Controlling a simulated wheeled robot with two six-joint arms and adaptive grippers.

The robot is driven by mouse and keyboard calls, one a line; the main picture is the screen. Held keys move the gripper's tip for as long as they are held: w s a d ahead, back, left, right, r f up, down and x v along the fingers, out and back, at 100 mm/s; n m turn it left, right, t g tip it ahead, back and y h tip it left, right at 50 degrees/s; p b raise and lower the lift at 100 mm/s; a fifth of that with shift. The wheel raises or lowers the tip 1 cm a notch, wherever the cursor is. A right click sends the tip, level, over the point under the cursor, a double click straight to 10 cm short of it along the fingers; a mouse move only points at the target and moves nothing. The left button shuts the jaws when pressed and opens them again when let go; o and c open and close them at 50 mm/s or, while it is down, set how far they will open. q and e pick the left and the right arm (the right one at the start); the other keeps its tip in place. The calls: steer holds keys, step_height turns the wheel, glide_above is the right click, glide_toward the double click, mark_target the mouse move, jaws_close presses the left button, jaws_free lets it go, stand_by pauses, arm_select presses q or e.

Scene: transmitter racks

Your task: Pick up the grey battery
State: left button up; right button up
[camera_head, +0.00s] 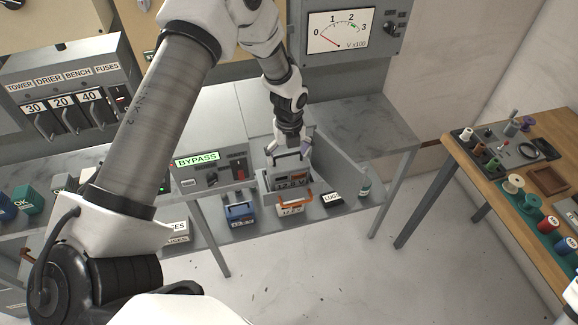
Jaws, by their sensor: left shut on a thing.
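The grey battery (290,180), with a dark handle and a small display reading about 12 on its front, is at the middle of the view, at the front of the grey bench. My left gripper (288,150) reaches down from above and is shut on the battery's handle. The battery looks upright. I cannot tell whether its underside touches the shelf, as its lower part is partly hidden by the batteries in front.
A blue battery (240,213) and a white battery with an orange handle (291,207) stand close in front. A LUGS box (332,198) and a small bottle (364,188) are to the right. The BYPASS unit (212,172) is to the left. A wooden table (480,176) stands far right.

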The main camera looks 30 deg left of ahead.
mark_target(290, 164)
arm_select(q)
steer(key=shift+s+f, duration=0.3)
steer(key=shift+w+r, duration=0.1)
steer(key=shift+r, duration=0.1)
steer(key=shift+c, duration=0.2)
steer(key=r+b, duration=0.1)
steer(key=r, duration=0.2)
steer(key=r+b, duration=0.1)
steer(key=r, duration=0.2)
steer(key=r+b, duration=0.1)
steer(key=r, duration=0.1)
steer(key=shift+w+r, duration=0.35)
steer(key=shift+r, duration=0.05)
jaws_close()
steer(key=shift+a+r, duration=0.1)
steer(key=shift+r, duration=0.25)
steer(key=shift+c, duration=0.6)
jaws_free()
steer(key=shift+s, duration=0.15)
steer(key=o, duration=1.2)
steer(key=shift+r, duration=0.1)
